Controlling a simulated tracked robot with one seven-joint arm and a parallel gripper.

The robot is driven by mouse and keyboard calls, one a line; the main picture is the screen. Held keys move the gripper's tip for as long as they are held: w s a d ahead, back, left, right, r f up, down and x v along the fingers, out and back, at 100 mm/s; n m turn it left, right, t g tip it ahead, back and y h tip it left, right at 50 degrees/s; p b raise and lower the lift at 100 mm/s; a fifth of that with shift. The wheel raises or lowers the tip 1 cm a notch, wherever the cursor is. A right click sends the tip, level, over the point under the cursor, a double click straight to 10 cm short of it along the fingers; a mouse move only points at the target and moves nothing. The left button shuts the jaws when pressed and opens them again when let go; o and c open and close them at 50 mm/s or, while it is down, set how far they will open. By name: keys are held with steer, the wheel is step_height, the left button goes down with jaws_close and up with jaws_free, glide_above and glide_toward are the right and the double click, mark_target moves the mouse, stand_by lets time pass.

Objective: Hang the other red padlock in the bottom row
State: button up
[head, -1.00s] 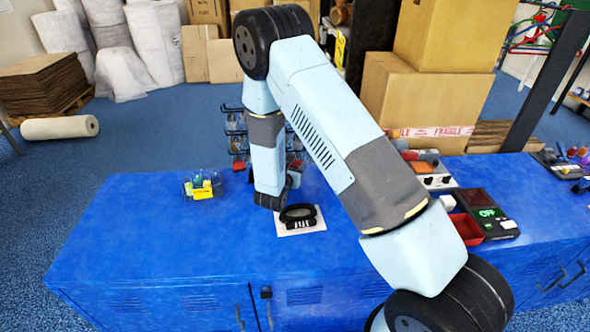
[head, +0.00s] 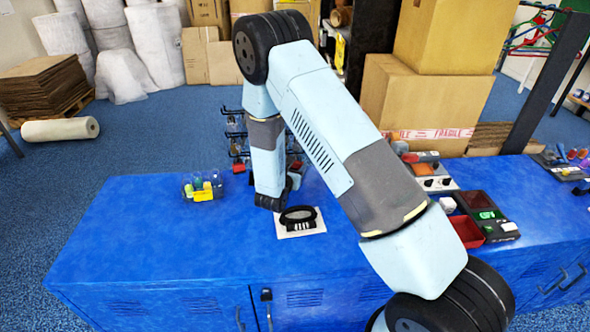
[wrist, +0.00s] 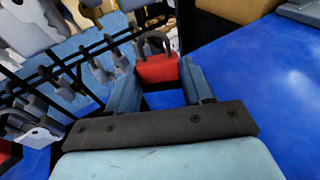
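A red padlock (wrist: 157,70) with a dark grey shackle sits between the fingertips of my gripper (wrist: 160,84) in the wrist view. Both fingers appear to press on its sides, and its shackle points up and away. In the head view my gripper (head: 296,172) is mostly behind my arm. The black rack (head: 232,136) stands at the back of the blue bench. Its hooks and rods (wrist: 75,68) are left of the held padlock in the wrist view. Another red padlock (head: 240,167) is low at the rack's left side; I cannot tell if it hangs.
A clear box with yellow pieces (head: 203,188) is at left on the bench (head: 150,240). A black ring-shaped item (head: 299,215) lies on a white plate in front. A red tray (head: 467,231) and dark device (head: 488,216) are at right. The bench's front left is clear.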

steer(key=o, duration=0.4)
steer(key=v, duration=1.3)
steer(key=shift+s+a, duration=0.1)
steer(key=shift+s, duration=0.25)
steer(key=s+d+r+m+g+h, duration=0.25)
steer(key=d+r+m+g, duration=0.25)
steer(key=d+r+m, duration=0.45)
steer(key=s+d+r+m+g+h, duration=0.2)
steer(key=s+d+r+m+g, duration=0.3)
steer(key=d+r, duration=0.65)
steer(key=shift+s+d+r+m+t+y, duration=0.25)
steer(key=shift+s+r+m+y, duration=1.6)
steer(key=shift+s+r+m, duration=1.1)
steer(key=shift+s+d+r+m+t+y, duration=0.2)
steer(key=shift+s+r+m+y, duration=1.95)
steer(key=shift+s, duration=1.2)
steer(key=shift+s+d+r+m+t+y, duration=0.2)
steer(key=shift+s+r+m+y, duration=1.35)
steer(key=shift+s+r+m, duration=1.45)
steer(key=shift+s+f, duration=0.15)
steer(key=shift+s, duration=0.05)
